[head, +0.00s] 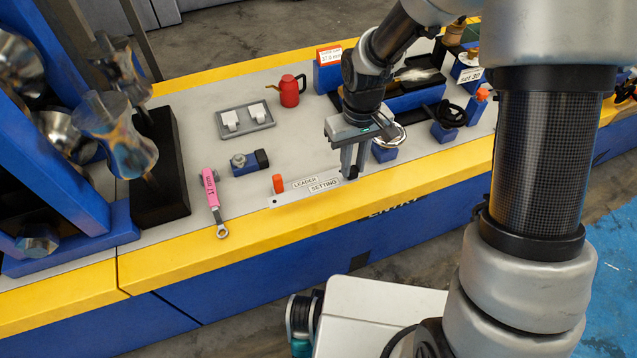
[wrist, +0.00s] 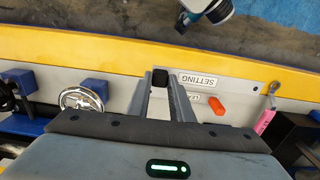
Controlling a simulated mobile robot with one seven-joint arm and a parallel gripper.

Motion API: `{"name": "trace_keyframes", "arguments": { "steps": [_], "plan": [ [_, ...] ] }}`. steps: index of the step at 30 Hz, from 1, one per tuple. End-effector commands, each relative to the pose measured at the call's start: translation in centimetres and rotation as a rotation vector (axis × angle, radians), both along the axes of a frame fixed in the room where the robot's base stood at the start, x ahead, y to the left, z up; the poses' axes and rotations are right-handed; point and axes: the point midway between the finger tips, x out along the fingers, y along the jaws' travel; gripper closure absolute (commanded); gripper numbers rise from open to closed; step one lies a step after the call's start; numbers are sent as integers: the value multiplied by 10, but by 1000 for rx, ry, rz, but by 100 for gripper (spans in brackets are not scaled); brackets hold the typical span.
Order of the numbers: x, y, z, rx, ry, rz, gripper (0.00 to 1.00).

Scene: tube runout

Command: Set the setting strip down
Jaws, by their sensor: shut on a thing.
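The setting strip (head: 290,200) is a thin pale strip with a white "SETTING" label, and it also shows in the wrist view (wrist: 235,86). Its black end block (wrist: 160,79) sits between the fingertips of my gripper (head: 350,174). My gripper, also in the wrist view (wrist: 162,88), points down and is shut on that block. The strip lies along the bench's front, by the yellow edge. I cannot tell whether it touches the bench. A "LEADER" strip (head: 304,182) with an orange end block (head: 278,184) lies just behind it, partly hidden.
A pink-handled wrench (head: 211,192) and a small blue-and-black device (head: 248,162) lie to the left. A grey tray (head: 245,121) and red can (head: 289,91) stand behind. A handwheel (wrist: 82,98) on a blue block is close beside my gripper. Bare grey bench lies behind the strips.

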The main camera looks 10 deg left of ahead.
Motion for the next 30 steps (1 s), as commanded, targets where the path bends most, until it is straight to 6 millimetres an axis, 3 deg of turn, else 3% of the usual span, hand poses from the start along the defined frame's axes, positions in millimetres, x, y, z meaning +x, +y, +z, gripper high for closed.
{"name": "trace_keyframes", "arguments": {
  "steps": [4, 13, 18, 29, 30],
  "plan": [
    [-1, -1, -32, -3, 4, -1, 100],
    [-1, -1, -59, -2, 3, -1, 100],
    [-1, -1, -84, -2, 3, -2, 100],
    [0, -1, -89, -1, 0, -3, 100],
    [0, -1, -89, -1, 0, -3, 78]
  ]
}}
